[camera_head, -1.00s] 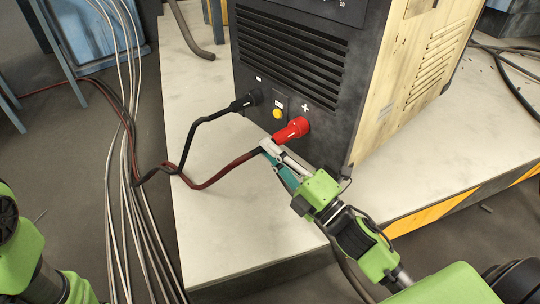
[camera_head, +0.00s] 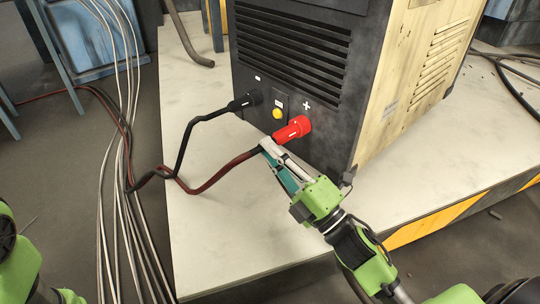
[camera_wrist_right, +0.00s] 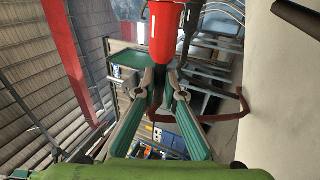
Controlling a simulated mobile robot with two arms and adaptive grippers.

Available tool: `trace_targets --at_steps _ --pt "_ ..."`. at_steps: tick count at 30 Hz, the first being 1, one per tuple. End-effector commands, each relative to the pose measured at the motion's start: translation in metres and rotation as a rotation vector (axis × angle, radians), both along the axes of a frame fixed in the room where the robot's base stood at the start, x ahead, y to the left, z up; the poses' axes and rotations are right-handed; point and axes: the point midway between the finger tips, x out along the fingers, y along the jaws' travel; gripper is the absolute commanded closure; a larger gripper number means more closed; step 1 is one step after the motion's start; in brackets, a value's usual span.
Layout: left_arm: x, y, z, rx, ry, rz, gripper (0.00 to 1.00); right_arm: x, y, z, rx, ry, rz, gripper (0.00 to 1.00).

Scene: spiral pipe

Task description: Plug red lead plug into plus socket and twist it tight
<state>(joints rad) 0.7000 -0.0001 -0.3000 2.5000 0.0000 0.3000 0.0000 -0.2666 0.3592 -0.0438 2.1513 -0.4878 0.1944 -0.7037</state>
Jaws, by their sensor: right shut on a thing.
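The red lead plug (camera_head: 291,130) sits at the plus-marked socket on the front of the dark machine (camera_head: 332,130). Its front end meets the panel, and the socket itself is hidden behind it. My right gripper (camera_head: 268,148) is shut on the rear of the red plug, where the dark red cable (camera_head: 213,181) leaves it. In the right wrist view the red plug (camera_wrist_right: 166,35) stands between the fingertips (camera_wrist_right: 158,80). Whether the plug is fully seated or twisted cannot be told. My left gripper is not in view; only part of my left arm shows at the lower left.
A black plug (camera_head: 245,101) with a black cable sits at the minus socket. A yellow button (camera_head: 277,114) lies between the sockets. Pale cables (camera_head: 122,150) hang at left.

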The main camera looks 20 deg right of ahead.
Motion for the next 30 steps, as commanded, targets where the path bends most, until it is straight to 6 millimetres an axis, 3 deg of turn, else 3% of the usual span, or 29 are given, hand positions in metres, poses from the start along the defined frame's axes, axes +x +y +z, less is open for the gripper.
trace_targets --at_steps 5,6,8,20,25,30 --pt "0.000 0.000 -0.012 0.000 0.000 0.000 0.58 0.001 -0.002 -0.004 0.013 -0.028 -0.004 1.00" --pt "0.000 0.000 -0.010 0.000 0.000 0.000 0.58 0.001 -0.002 -0.002 0.013 -0.030 -0.004 0.85" --pt "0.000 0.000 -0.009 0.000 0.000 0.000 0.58 0.001 -0.001 -0.001 0.012 -0.029 -0.004 0.71" --pt "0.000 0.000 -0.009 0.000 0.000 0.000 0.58 -0.002 -0.002 -0.003 0.012 -0.028 -0.001 0.71" --pt "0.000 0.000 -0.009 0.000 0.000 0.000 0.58 -0.019 -0.009 -0.012 0.013 -0.026 -0.003 0.71" --pt "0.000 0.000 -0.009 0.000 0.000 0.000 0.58 -0.048 -0.021 -0.026 0.012 -0.023 -0.005 0.71"
